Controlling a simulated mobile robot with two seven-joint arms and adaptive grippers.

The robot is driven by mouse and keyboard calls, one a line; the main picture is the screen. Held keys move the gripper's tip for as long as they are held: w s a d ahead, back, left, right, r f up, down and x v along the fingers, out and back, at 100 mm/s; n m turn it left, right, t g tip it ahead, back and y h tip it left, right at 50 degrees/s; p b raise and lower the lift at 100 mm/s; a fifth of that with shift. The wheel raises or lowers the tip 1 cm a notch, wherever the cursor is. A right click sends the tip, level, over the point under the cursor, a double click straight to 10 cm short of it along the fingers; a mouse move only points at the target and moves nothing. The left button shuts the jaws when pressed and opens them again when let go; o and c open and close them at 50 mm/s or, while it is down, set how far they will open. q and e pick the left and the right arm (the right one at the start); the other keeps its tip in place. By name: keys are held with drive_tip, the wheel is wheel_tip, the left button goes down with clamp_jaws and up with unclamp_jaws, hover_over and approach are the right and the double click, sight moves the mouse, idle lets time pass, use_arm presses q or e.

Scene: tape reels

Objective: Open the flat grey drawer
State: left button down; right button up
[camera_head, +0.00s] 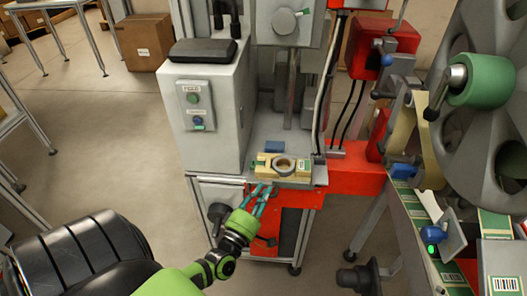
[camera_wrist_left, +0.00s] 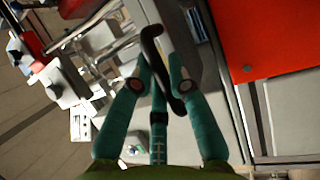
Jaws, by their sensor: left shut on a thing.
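The flat grey drawer (camera_head: 318,178) sits at the front of the machine in the head view, beside the white cabinet and above a red panel. A yellow block (camera_head: 262,170) with a grey tape roll (camera_head: 284,166) lies on its top. My left gripper (camera_head: 264,192) is at its front edge, with teal fingers pointing up toward it. In the left wrist view, my left gripper (camera_wrist_left: 157,88) has its teal fingers closed around a dark curved handle (camera_wrist_left: 152,48). Part of the handle is hidden by the fingers. I cannot tell how far the drawer is out.
A white control cabinet (camera_head: 215,120) with buttons stands left of the drawer. A red beam (camera_head: 352,176) runs to its right, toward a large reel (camera_head: 480,110) and a label belt (camera_head: 420,215). The floor (camera_head: 110,160) at left is open.

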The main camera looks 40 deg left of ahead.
use_arm(q)
drive_tip(key=c, duration=1.1)
unclamp_jaws()
drive_tip(key=shift+c, duration=0.2)
drive_tip(key=shift+s+d+f, duration=0.1)
drive_tip(key=shift+s+f, duration=0.05)
drive_tip(key=shift+s, duration=0.35)
drive_tip(key=v, duration=1.1)
